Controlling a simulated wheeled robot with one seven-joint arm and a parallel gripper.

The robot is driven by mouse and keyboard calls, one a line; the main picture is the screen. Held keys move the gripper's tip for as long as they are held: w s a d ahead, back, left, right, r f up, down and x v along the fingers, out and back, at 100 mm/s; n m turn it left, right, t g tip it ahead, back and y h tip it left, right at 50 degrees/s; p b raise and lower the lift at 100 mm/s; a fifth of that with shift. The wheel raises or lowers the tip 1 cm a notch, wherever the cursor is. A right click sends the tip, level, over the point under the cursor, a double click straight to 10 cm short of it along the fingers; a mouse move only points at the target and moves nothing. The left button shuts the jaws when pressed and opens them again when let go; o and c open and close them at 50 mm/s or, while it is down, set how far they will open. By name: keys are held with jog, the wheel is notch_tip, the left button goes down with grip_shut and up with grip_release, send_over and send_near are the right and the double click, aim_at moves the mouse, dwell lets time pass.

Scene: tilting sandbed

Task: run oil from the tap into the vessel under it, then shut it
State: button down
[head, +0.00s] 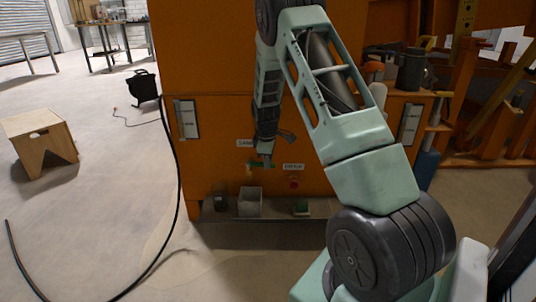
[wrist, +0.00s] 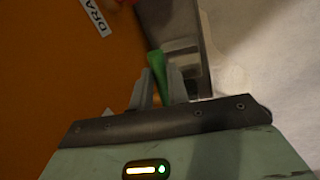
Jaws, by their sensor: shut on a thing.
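A green tap handle (head: 251,165) sits low on the front of the orange machine, between two white labels. My gripper (head: 264,164) reaches down to it from above. In the wrist view my gripper (wrist: 162,85) is shut on the green handle (wrist: 158,64), which shows between and beyond the fingertips. A pale grey open-topped vessel (head: 250,202) stands on the low shelf below the tap. The tap's spout is hidden or too small to make out, and I see no oil stream.
The low shelf (head: 268,237) also holds a dark green jar (head: 220,203) and a small green object (head: 300,207). A red knob (head: 293,183) is right of the tap. A black cable (head: 174,190) hangs down to the floor. Floor at the left is open beside a wooden stool (head: 40,140).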

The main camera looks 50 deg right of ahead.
jog(key=shift+s+a+r+m+g+p, duration=0.15)
jog(key=shift+a+m+p, duration=0.45)
jog(key=shift+m+p, duration=0.6)
jog(key=shift+s+a+f+m+g+p, duration=0.1)
jog(key=shift+a+m+g+p, duration=0.15)
jog(key=shift+a+m+p, duration=0.9)
jog(key=shift+s+r+m+g+p, duration=0.15)
jog(key=shift+m+p, duration=0.6)
jog(key=shift+p, duration=1)
jog(key=shift+f, duration=0.2)
jog(key=c, duration=1.3)
grip_release()
jog(key=shift+c, duration=0.2)
jog(key=shift+r, duration=0.1)
jog(key=a+r+p, duration=0.1)
jog(key=r+p, duration=0.2)
jog(key=r, duration=0.5)
jog(key=a+r+p, duration=0.2)
jog(key=r+p, duration=0.1)
jog(key=r, duration=0.6)
jog(key=shift+a+p, duration=0.25)
jog(key=shift+p, duration=0.1)
